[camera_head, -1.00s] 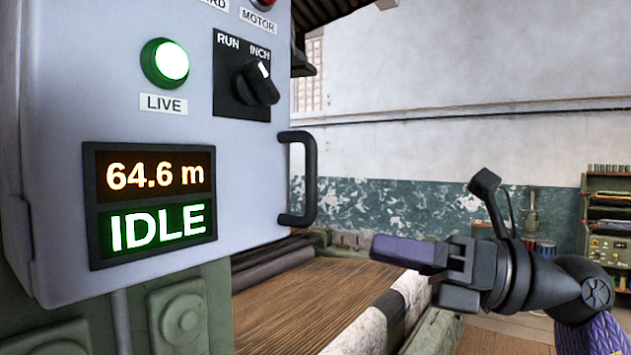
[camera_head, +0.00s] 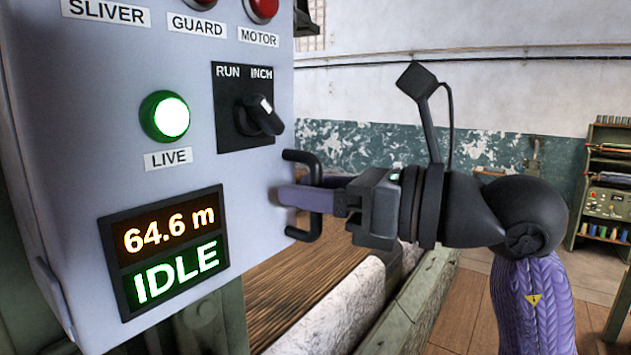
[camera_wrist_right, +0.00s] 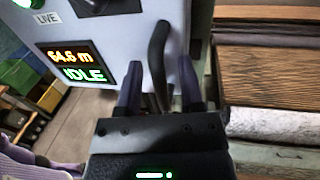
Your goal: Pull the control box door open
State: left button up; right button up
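The control box (camera_head: 90,170) fills the left of the head view; its pale grey front carries the black door handle (camera_head: 303,232) near the right edge. I see no open gap at the door. The box front (camera_wrist_right: 125,30) and handle (camera_wrist_right: 157,50) also show in the right wrist view. My right gripper (camera_head: 290,194) reaches in from the right at the handle, its purple fingers level with the bar. In the right wrist view the fingers (camera_wrist_right: 159,82) are spread, with the handle between them and gaps on both sides. My left gripper is out of view.
The front has a RUN/INCH knob (camera_head: 258,116), a green LIVE lamp (camera_head: 165,117) and an IDLE display (camera_head: 165,248). Below right lies the machine's brown ribbed bed (camera_head: 290,295) with a pale beam (camera_head: 350,310). A shelf rack (camera_head: 607,185) stands far right; the floor before it is clear.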

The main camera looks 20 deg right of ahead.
grip_shut()
jog(key=shift+r, duration=0.1)
dwell(1.2)
